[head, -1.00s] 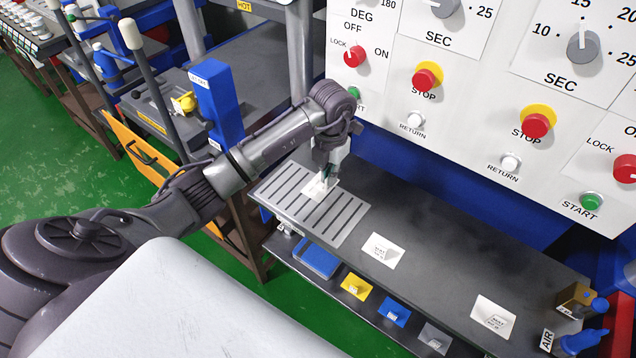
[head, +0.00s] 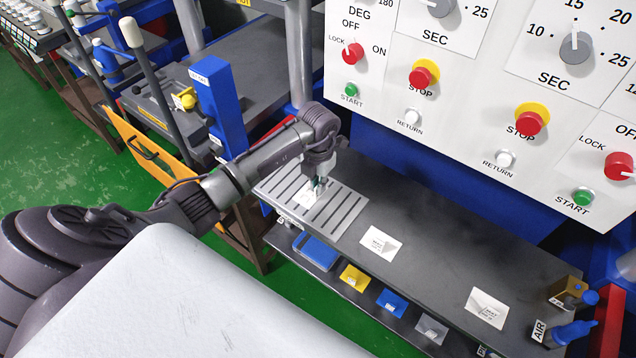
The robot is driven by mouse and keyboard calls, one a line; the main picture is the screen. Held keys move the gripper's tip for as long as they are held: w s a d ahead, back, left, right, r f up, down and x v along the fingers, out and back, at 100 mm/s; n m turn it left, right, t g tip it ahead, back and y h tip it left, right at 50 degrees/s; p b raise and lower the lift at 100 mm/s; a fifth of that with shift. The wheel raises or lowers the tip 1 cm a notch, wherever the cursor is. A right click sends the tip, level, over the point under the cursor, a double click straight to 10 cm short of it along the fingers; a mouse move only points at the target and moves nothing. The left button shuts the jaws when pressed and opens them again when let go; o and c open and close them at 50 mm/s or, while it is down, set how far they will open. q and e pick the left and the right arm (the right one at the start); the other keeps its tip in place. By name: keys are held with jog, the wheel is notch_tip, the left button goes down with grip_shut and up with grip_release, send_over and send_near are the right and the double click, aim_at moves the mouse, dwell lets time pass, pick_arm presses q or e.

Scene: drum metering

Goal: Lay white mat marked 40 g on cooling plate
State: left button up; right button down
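The cooling plate (head: 345,212), a grey slotted panel, lies at the left end of the dark bench. A small white mat (head: 307,196) is at the upper left part of the plate, just below my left gripper (head: 319,185). The gripper points down, and its fingertips are at or very near the mat's edge. The fingers are too small to tell whether they still pinch it. The mat looks nearly flat, but contact with the plate is unclear. Its marking cannot be read. My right gripper is out of view.
Two more white pieces, one mid-bench (head: 381,243) and one farther right (head: 487,307), lie on the bench. A lower shelf holds a blue tray (head: 314,251), a yellow piece (head: 354,278) and a blue piece (head: 391,303). A white control panel (head: 465,90) rises behind.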

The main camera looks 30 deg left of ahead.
pick_arm(q)
jog(key=o, duration=0.3)
jog(key=shift+r, duration=0.3)
notch_tip(320, 180, up, 12)
jog(key=b, duration=0.3)
jog(key=shift+f, duration=0.1)
